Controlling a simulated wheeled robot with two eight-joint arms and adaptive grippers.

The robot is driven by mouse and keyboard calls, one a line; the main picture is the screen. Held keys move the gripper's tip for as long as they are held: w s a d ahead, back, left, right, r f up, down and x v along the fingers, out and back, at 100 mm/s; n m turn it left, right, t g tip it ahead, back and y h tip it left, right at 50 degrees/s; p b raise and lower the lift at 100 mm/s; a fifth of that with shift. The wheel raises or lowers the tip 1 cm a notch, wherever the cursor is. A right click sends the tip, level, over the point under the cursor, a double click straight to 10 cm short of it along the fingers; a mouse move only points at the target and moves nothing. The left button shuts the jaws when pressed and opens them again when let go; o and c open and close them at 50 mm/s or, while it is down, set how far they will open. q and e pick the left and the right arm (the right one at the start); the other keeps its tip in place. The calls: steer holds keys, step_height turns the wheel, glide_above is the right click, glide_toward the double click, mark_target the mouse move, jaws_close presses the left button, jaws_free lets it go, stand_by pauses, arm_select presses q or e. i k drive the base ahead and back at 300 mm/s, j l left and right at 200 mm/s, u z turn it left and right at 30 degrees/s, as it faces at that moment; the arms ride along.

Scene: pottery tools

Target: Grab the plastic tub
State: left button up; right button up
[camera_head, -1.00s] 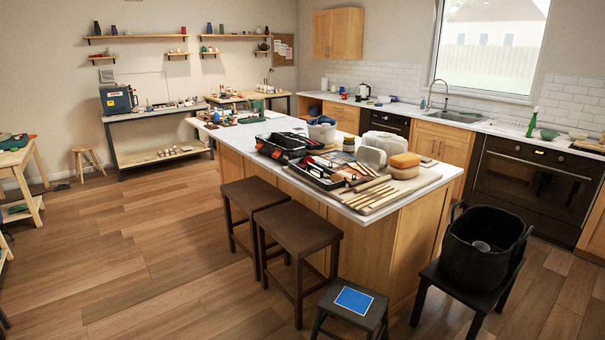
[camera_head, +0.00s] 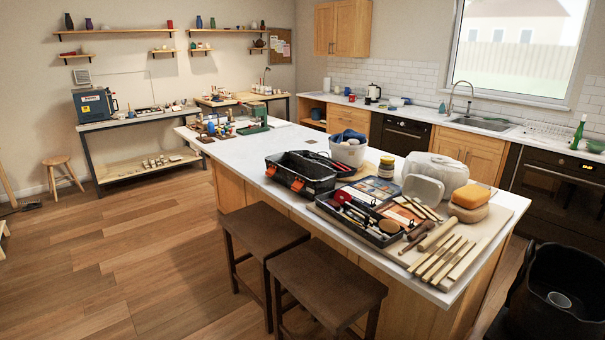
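A white tub (camera_head: 348,150), which looks like plastic, stands on the kitchen island behind an open black toolbox. Something blue shows in its top. The toolbox hides part of its lower side. A bulky white wrapped block or container (camera_head: 436,170) sits farther right on the island; I cannot tell exactly what it is.
The island (camera_head: 238,146) carries the toolbox (camera_head: 300,172), a tray of tools (camera_head: 372,236) and wooden sticks (camera_head: 440,262). Two brown stools (camera_head: 325,285) stand at its front. The floor (camera_head: 130,255) at left is largely open.

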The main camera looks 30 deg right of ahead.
mark_target(430, 191)
steer(key=i+z, duration=0.15)
steer(key=i, duration=0.45)
steer(key=i+j+z, duration=0.15)
steer(key=i, duration=0.4)
